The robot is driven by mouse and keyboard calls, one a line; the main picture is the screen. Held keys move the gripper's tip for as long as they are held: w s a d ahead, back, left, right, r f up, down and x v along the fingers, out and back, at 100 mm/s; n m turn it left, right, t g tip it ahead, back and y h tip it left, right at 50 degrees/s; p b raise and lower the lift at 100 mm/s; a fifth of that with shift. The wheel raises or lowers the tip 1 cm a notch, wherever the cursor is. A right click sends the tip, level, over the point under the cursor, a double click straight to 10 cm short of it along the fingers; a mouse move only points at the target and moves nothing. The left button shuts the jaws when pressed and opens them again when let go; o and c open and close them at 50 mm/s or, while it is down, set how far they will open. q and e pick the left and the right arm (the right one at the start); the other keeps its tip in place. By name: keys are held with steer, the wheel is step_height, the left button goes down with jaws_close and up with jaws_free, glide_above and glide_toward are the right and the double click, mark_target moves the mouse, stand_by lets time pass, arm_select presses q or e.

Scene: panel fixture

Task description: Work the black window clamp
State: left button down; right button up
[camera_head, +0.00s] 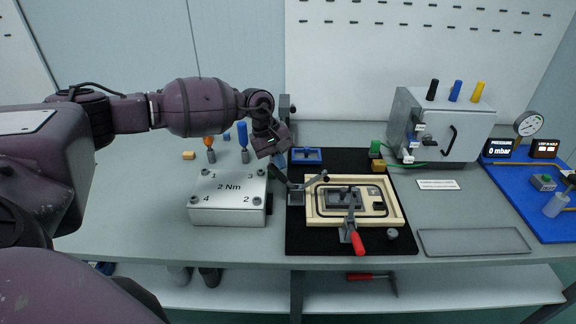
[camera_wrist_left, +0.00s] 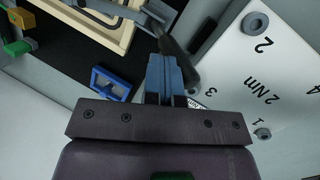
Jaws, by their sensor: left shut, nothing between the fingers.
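The black window clamp (camera_head: 298,190) stands at the left edge of the beige window frame (camera_head: 396,208). Its dark handle (camera_head: 279,174) slopes up to the left and its arm reaches right over the frame. In the left wrist view the black handle (camera_wrist_left: 181,62) lies right beside and partly behind my fingertips. My left gripper (camera_head: 284,163) is shut and empty, pointing down close to the handle's end. Its blue-grey fingers also show in the left wrist view (camera_wrist_left: 162,66). Whether they touch the handle I cannot tell. My right gripper is not in view.
A red-handled clamp (camera_head: 357,242) stands at the frame's front. The silver 2 Nm block (camera_head: 228,212) is left of the black mat (camera_head: 300,240). A blue tray (camera_head: 306,156) and green block (camera_head: 375,148) lie behind. A grey tray (camera_head: 472,241) is at right.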

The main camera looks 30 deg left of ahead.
mark_target(271, 167)
arm_select(q)
steer(key=shift+s+a+f+t+h+b, duration=0.3)
steer(key=shift+a+f+t+h+b, duration=0.05)
steer(key=shift+a+f+h+b, duration=0.2)
steer(key=shift+s+a+f+t+h+b, duration=0.35)
steer(key=shift+a+f+h+b, duration=0.1)
steer(key=shift+f+h, duration=0.1)
steer(key=shift+s+a+f+t+h+b, duration=0.25)
steer(key=shift+a+f+t+h+b, duration=0.2)
steer(key=shift+h+b, duration=0.35)
steer(key=shift+a, duration=0.15)
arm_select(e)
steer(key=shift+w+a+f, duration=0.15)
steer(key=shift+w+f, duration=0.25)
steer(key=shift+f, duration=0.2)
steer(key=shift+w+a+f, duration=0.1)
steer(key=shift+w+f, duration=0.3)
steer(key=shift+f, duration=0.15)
arm_select(q)
steer(key=shift+s+a+f+b, duration=0.1)
steer(key=shift+s+b, duration=0.05)
steer(key=shift+b, duration=0.15)
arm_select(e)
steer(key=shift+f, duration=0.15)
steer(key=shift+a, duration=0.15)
